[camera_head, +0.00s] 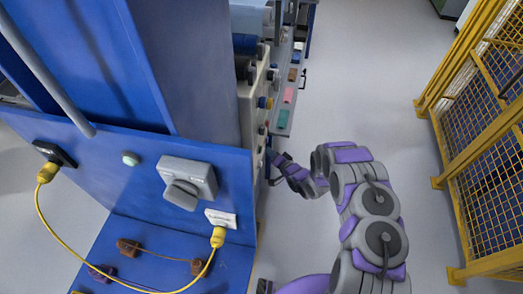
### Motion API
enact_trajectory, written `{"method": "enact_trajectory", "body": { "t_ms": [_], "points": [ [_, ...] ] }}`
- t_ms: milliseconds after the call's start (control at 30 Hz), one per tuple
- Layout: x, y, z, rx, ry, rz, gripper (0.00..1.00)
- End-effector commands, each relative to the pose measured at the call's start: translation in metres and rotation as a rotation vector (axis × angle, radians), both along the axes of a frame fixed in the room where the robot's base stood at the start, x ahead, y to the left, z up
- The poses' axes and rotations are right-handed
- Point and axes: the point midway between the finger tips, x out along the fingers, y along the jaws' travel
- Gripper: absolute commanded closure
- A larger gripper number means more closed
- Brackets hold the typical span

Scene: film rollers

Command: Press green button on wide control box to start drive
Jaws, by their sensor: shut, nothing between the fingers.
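My gripper (276,168) is at the end of my grey and purple arm, beside the right side of the blue machine. It is shut, and nothing shows between its fingers. Just beyond it, a long grey panel (246,115) faces right and carries small knobs and buttons seen edge-on. A narrow shelf-like unit beside it has a teal patch (283,119) and a pink patch (289,96). I cannot tell which part is the wide control box, nor clearly make out its green button. Whether the gripper touches the panel is unclear.
The blue machine's near face (120,190) has a pale green round button (131,159), a grey rotary switch (187,182) and a yellow cable (80,270). A yellow mesh fence (480,150) stands at right. Grey floor (365,80) between is clear.

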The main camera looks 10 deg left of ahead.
Motion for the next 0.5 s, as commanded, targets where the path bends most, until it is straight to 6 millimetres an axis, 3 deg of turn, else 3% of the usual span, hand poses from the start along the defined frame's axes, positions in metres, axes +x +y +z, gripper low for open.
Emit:
{"method": "enact_trajectory", "body": {
  "t_ms": [500],
  "points": [
    [-0.0005,0.0074,0.0016,0.001,0.001,0.0,1.0]
  ]
}}
